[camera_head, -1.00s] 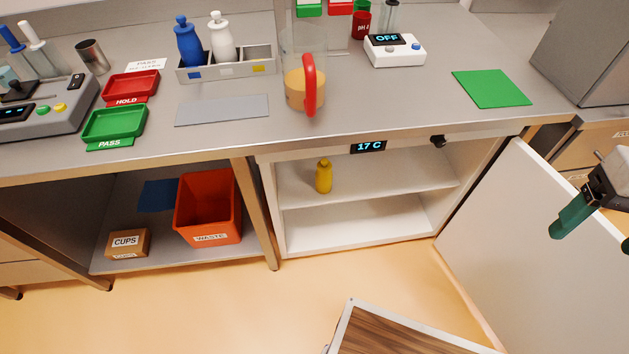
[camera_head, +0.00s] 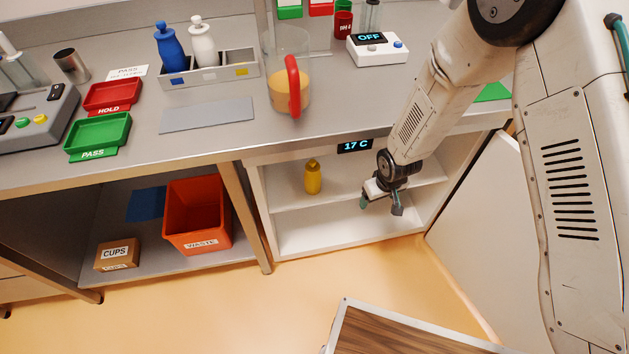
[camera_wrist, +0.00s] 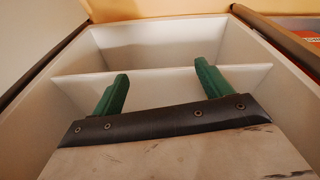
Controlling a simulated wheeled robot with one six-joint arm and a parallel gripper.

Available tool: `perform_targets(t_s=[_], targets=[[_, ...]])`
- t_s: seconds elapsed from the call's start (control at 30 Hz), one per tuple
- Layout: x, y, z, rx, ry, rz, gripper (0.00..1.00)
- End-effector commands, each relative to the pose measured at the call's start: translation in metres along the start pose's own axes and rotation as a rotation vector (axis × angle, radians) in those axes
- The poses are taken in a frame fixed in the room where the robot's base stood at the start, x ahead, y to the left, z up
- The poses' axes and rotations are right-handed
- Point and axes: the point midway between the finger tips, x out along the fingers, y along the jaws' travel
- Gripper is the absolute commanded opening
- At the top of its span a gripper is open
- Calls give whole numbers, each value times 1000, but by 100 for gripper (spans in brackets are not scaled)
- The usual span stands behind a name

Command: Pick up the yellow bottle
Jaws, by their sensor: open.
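The yellow bottle (camera_head: 313,177) stands upright on the upper shelf of the open white cabinet (camera_head: 279,220) under the counter, left of the middle. My gripper (camera_head: 381,205) is open and empty in front of the cabinet, to the right of the bottle and apart from it. In the wrist view, my gripper's two green fingers (camera_wrist: 157,88) are spread with nothing between them, facing the cabinet's inside and its shelf edge (camera_wrist: 160,74). The bottle does not show in the wrist view.
The cabinet door (camera_head: 484,205) stands open at the right. An orange waste bin (camera_head: 196,215) and a cups box (camera_head: 117,254) sit on the lower shelf at left. The counter above holds a jug (camera_head: 290,92), trays and other bottles. A wood-topped surface (camera_head: 410,335) is at the bottom.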

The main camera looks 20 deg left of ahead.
Motion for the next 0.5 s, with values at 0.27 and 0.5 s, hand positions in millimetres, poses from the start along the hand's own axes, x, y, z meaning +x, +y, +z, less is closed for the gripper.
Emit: perform_targets(t_s=[0.27,0.5], targets=[[144,-77,-41,-146,413,-94,78],[134,-108,-106,-178,861,-171,78]])
